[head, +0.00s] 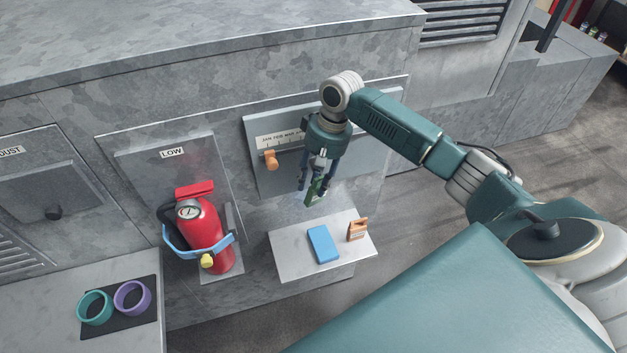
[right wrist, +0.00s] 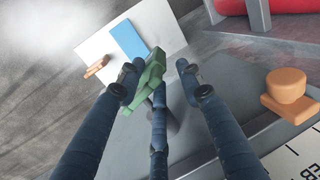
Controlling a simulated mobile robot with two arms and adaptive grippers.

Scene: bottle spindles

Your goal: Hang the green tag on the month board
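The green tag (head: 316,187) is at the fingertips of my right gripper (head: 318,183), clear of the shelf and in front of the month board (head: 375,150). In the right wrist view the tag (right wrist: 150,75) lies among the three dark fingers, mostly by the left and middle ones. The board is a grey panel with a white month strip (head: 278,139) along its upper part, partly hidden by my right gripper and arm. An orange piece with a round knob (head: 271,160) sits below the strip's left end; it also shows in the right wrist view (right wrist: 290,95). My left gripper is out of view.
Below the board a pale shelf (head: 290,265) carries a blue block (head: 323,243) and an orange-brown clip-like piece (head: 357,229). A red extinguisher (head: 207,225) stands left of it.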

